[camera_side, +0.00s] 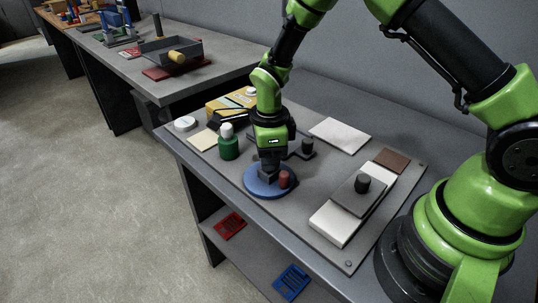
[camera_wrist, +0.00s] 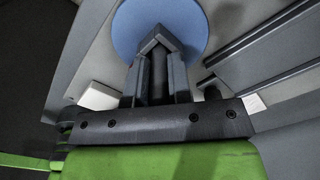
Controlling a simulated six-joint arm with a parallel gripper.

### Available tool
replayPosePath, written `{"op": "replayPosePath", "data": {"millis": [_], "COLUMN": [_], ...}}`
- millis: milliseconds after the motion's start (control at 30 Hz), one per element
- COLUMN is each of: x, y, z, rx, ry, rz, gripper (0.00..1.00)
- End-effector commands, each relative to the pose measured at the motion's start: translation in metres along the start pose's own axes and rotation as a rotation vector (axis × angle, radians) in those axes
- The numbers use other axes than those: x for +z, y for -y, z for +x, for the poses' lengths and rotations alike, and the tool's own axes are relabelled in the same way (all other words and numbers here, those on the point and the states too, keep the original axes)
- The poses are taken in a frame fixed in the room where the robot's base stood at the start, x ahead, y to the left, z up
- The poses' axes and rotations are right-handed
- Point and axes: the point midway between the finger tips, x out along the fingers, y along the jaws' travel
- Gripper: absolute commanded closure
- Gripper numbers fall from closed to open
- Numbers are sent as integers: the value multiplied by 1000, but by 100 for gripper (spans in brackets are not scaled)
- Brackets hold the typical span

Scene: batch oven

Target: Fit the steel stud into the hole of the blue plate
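The blue plate (camera_side: 253,189) is a round disc on the near bench, and it also shows in the wrist view (camera_wrist: 197,22). My gripper (camera_side: 268,176) points down at the plate, with its fingers low over the middle. In the wrist view my gripper (camera_wrist: 157,42) is shut on a dark round bar, the steel stud (camera_wrist: 158,78), which stands between the two fingers. The stud's lower end and the plate's hole are hidden by the fingers, so I cannot tell whether they meet. A short red cylinder (camera_side: 284,179) stands on the plate, close to the right of the fingers.
A green bottle with a white cap (camera_side: 228,147) stands left of the plate. A yellow box (camera_side: 228,104) is behind. To the right lies a white block (camera_side: 334,222) with a grey plate and dark knob (camera_side: 362,183). A pale flat panel (camera_side: 340,134) lies at the back.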

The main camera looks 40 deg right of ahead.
Motion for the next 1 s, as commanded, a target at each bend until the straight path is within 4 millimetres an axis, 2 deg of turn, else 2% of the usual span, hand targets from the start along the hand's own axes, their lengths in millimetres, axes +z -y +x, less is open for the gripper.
{"op": "replayPosePath", "data": {"millis": [33, 100, 133, 367, 467, 800, 1000], "x": [0, 0, 0, -1, -1, 1, 1], "y": [0, 0, 0, -1, -1, 1, 1], "z": [0, 0, 0, -1, -8, -72, -96], "rx": [0, 0, 0, 5, 4, -7, -8], "ry": [0, 0, 0, -4, -3, 6, 7], "rz": [0, 0, 0, 2, 2, 0, -3], "gripper": [72, 56, 52, 52, 52, 52, 52]}}
